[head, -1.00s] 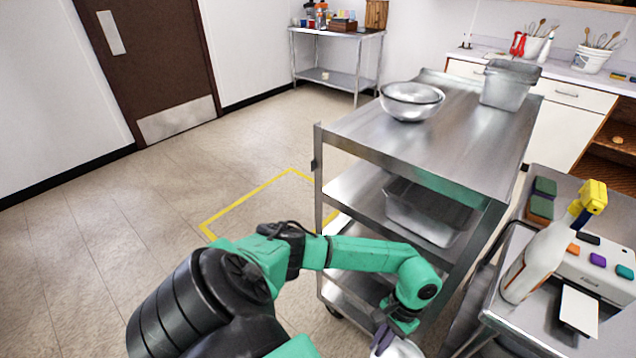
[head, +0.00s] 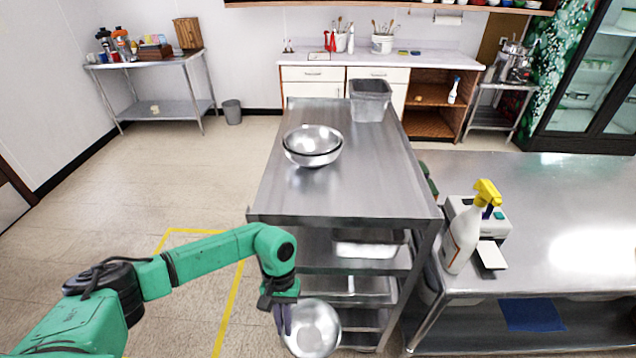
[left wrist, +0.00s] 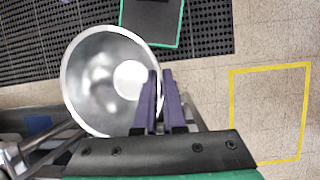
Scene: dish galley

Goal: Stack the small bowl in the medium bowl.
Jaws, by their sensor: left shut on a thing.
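The small bowl (head: 314,330), shiny metal, hangs in my left gripper (head: 284,318) in front of the cart's near end, below the top shelf. In the left wrist view the same bowl (left wrist: 92,85) shows its inside, with its rim between the purple fingers of the gripper (left wrist: 160,82). Two metal bowls appear nested on the cart top; the medium bowl (head: 313,140) seems to be the inner one, but their sizes are hard to tell apart. The left gripper is well short of them. My right gripper is not in view.
On the right, a steel counter (head: 560,220) holds a spray bottle (head: 463,235). The floor left of the cart is free.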

